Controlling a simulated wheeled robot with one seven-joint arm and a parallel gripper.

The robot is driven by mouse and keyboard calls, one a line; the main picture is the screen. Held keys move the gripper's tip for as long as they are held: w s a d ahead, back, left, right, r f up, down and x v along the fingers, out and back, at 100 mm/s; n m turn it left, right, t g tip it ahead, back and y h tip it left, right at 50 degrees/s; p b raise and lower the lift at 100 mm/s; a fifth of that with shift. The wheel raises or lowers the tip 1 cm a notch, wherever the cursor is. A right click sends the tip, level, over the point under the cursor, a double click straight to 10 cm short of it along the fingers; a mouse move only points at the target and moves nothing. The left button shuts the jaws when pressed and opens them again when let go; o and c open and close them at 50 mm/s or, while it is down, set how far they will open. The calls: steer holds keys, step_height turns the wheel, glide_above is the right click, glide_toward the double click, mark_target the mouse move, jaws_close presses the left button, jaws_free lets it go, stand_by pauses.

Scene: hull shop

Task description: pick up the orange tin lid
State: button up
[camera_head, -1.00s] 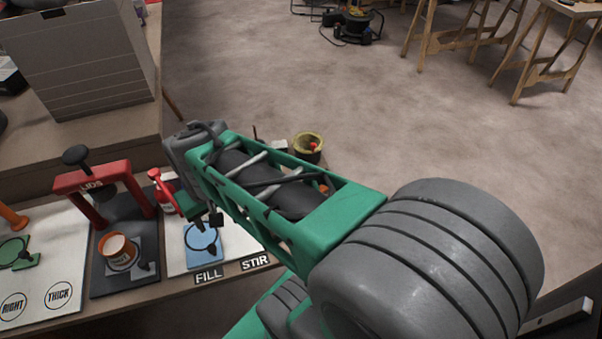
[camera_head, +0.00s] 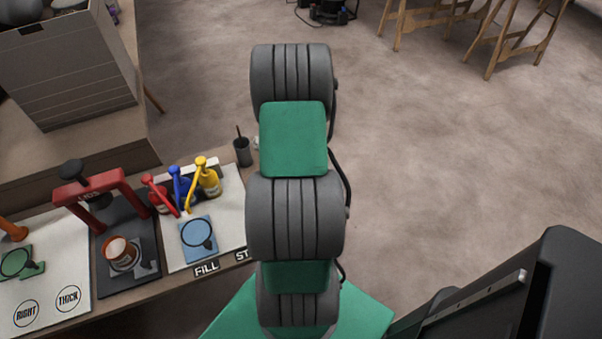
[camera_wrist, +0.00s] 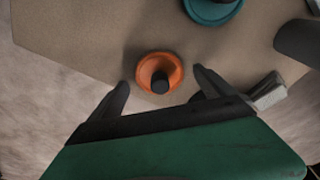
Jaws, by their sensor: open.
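The orange tin lid (camera_wrist: 160,72) lies on the brown bench top (camera_wrist: 80,35) in the wrist view. It is round, with a dark upright knob in its middle. My gripper (camera_wrist: 163,88) is open, with one dark finger on each side of the lid's near part. The fingers look apart from the lid; I cannot tell their height above the bench. In the head view my arm stands in front and the gripper and orange lid do not show.
A teal round lid (camera_wrist: 212,10) lies beyond the orange one. A small grey block (camera_wrist: 268,92) sits right of the fingers. In the head view, a red press (camera_head: 100,190), red, blue and yellow bottles (camera_head: 208,180) and a grey box (camera_head: 68,68) stand at left.

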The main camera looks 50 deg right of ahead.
steer(key=shift+c, duration=0.4)
steer(key=c, duration=1.3)
steer(key=shift+r, duration=0.1)
